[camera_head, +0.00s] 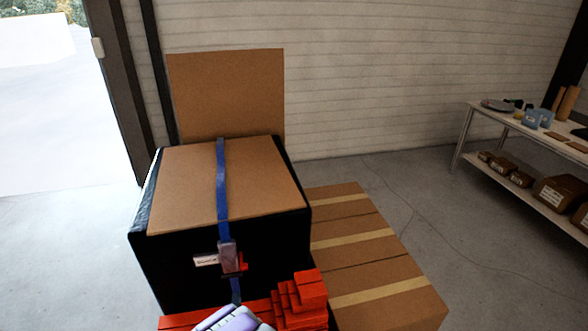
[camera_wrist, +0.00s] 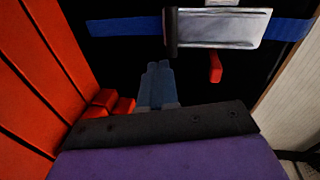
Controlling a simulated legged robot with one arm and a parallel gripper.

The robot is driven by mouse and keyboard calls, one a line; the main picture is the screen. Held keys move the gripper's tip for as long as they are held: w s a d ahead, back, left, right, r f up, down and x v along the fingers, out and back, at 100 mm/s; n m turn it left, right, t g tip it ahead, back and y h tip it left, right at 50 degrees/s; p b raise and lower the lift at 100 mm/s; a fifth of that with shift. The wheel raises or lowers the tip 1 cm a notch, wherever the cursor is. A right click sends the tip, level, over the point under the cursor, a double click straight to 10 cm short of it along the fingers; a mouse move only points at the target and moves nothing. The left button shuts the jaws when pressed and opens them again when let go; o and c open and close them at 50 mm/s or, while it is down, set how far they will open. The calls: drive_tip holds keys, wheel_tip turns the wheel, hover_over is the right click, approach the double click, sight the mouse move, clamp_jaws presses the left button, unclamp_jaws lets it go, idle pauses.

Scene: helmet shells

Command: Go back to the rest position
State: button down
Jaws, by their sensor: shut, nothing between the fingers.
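My gripper (camera_wrist: 158,68) shows in the wrist view with its two grey-blue fingers together and nothing between them. Its fingertips point at the black face of a wrapped box, just below a metal ratchet buckle (camera_wrist: 222,27) on a blue strap (camera_wrist: 125,27). A small red lever (camera_wrist: 215,68) is beside the buckle, apart from the fingers in the picture. In the head view, part of my white and purple arm (camera_head: 232,320) shows at the bottom edge. There the buckle (camera_head: 228,254) hangs on the front of the black box (camera_head: 170,268).
Red stacked blocks (camera_head: 300,300) stand close in front of the box; they also show at left in the wrist view (camera_wrist: 45,80). Cardboard boxes (camera_head: 375,255) lie to the right. A shelf table (camera_head: 540,140) is at far right, with open floor (camera_head: 400,180) before it.

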drive_tip(key=w+d+r+n+g, duration=0.1)
drive_tip(key=d+r+n+g, duration=0.15)
drive_tip(key=r, duration=0.35)
drive_tip(key=w+d+r+n+g, duration=0.1)
drive_tip(key=d+r+g, duration=0.15)
drive_tip(key=r, duration=0.45)
drive_tip(key=s+d+r+n+g, duration=0.5)
drive_tip(key=s+d+r, duration=0.55)
drive_tip(key=r, duration=0.25)
drive_tip(key=s+d+r+n+g+h, duration=0.1)
drive_tip(key=s+d+r, duration=0.3)
drive_tip(key=s, duration=0.7)
drive_tip(key=s+d+r+n+g+h, duration=0.1)
drive_tip(key=s+d+r+n+g, duration=0.2)
drive_tip(key=s+d, duration=0.5)
drive_tip(key=s+d+r+n+g, duration=0.2)
drive_tip(key=s+d, duration=0.4)
drive_tip(key=s, duration=1)
wheel_tip(320, 180, up, 3)
drive_tip(key=shift+s+d+f+g+h, duration=0.2)
drive_tip(key=shift+d+g+h, duration=0.2)
drive_tip(key=shift+g, duration=0.3)
drive_tip(key=c, duration=1.8)
unclamp_jaws()
drive_tip(key=shift+c, duration=0.2)
